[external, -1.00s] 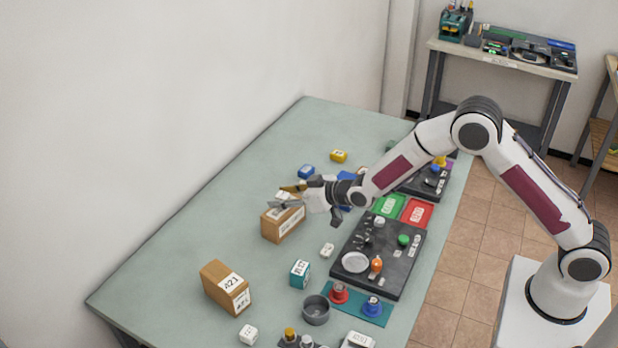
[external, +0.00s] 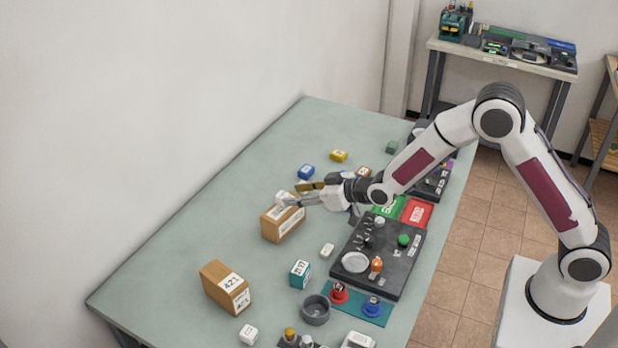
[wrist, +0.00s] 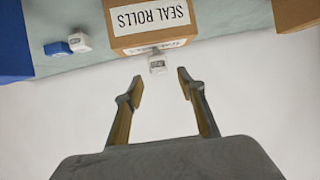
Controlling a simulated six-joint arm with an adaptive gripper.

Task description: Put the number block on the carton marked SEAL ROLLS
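The carton marked SEAL ROLLS (external: 282,225) stands on the table; its label is upside down in the wrist view (wrist: 124,42). The number block, small and white with dark marks (wrist: 157,64), sits on the carton's top; it also shows in the external view (external: 283,197). Its digits are too small to read. My gripper (external: 298,195) is beside the block, on its right in the external view. In the wrist view its two fingers (wrist: 160,78) are spread, with nothing between them and the block just beyond the tips.
An A21 carton (external: 219,291) stands nearer the camera. A blue block (external: 306,171) and a yellow block (external: 339,156) lie behind. A teal block (external: 300,274), grey bowl (external: 316,310) and dark panel (external: 399,264) are right. The table's left side is clear.

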